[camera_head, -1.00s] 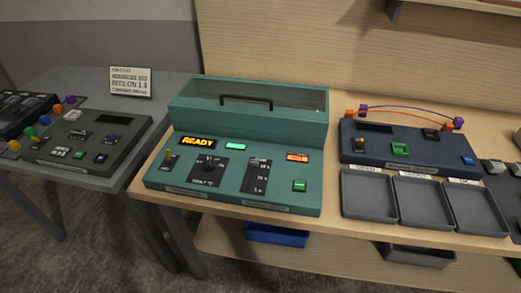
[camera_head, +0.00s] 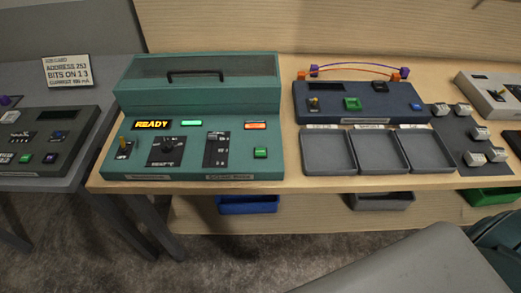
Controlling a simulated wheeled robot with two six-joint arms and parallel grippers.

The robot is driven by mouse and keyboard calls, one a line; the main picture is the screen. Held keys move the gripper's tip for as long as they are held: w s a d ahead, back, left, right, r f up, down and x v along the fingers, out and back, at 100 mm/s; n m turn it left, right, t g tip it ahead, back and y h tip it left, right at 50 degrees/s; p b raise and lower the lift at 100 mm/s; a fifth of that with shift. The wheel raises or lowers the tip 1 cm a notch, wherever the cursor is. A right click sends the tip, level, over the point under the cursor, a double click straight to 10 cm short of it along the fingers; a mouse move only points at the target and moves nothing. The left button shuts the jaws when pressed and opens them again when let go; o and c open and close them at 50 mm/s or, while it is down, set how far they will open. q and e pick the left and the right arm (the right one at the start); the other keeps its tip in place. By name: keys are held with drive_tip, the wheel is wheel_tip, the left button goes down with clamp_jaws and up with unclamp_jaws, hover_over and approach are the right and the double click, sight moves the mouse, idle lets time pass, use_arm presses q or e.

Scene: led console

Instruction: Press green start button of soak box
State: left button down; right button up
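The teal soak box (camera_head: 200,92) stands on the wooden table, its lid with a dark handle closed. Neither gripper is in view; a grey part of my own body shows at the bottom right.
A dark blue console (camera_head: 358,103) with three grey trays (camera_head: 327,152) in front stands to the right. A grey console (camera_head: 44,143) and a sign card (camera_head: 67,71) are on the left table. Blue, grey and green bins sit below the wooden table's front edge.

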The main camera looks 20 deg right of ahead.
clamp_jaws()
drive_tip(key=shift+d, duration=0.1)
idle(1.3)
